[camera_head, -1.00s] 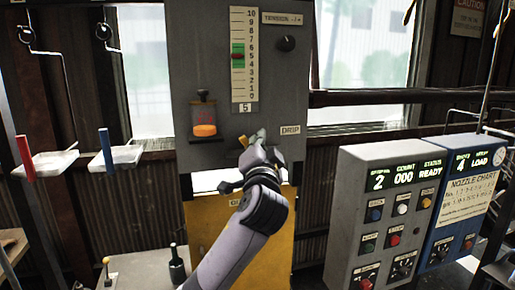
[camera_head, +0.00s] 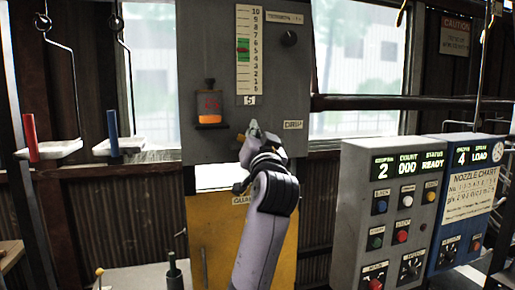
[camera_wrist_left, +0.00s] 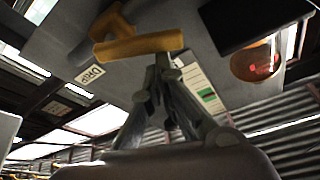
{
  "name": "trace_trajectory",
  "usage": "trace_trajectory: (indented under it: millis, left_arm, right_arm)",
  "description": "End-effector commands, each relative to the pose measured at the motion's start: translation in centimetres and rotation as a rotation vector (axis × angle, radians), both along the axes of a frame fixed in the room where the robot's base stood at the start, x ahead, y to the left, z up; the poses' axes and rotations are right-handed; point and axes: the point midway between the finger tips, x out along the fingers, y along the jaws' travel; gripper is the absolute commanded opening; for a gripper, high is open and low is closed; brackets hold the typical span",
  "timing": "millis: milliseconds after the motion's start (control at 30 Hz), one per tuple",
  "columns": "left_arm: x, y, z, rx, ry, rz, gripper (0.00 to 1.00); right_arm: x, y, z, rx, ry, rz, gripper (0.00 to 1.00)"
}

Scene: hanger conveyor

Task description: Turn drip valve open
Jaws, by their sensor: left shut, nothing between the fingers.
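The drip valve's yellow handle (camera_wrist_left: 140,46) lies across the wrist view below the grey panel, by the DRIP label (camera_wrist_left: 90,74). In the head view only a small yellow bit (camera_head: 241,138) shows left of my left gripper (camera_head: 254,128), left of the DRIP label (camera_head: 293,124). In the wrist view my left gripper (camera_wrist_left: 163,62) is shut and empty, its fingertips right at the handle's edge. I cannot tell whether they touch. The amber oil cup (camera_head: 209,116) is on the panel, left of the valve.
The grey panel (camera_head: 215,60) carries a scale (camera_head: 244,75) and a knob (camera_head: 289,38). A yellow guard (camera_head: 215,240) is below. Control boxes (camera_head: 385,165) stand at right. White trays (camera_head: 120,146) hang at left.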

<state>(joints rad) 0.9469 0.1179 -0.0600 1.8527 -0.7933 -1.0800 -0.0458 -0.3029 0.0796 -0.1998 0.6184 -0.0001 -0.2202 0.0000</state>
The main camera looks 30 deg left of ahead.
Motion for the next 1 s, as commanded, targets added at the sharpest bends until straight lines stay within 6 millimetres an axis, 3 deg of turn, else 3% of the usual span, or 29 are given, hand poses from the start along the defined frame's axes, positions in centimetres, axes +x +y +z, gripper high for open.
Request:
trace_trajectory:
  millis: [33, 300, 1000]
  left_arm:
    - [-0.1, 0.0, -0.9, -0.032, -0.032, -0.003, 0.0]
    - [-0.6, 0.6, -1.3, -0.16, -0.184, -0.002, 0.0]
    - [-1.1, 1.0, -1.5, -0.181, -0.209, 0.001, 0.0]
  right_arm:
    - [0.2, 0.0, -1.5, 0.0, -0.003, 0.0, 0.4]
    - [0.6, 0.0, -4.1, 0.001, -0.008, 0.0, 0.4]
    - [0.3, 0.0, -5.4, 0.0, -0.004, 0.001, 0.4]
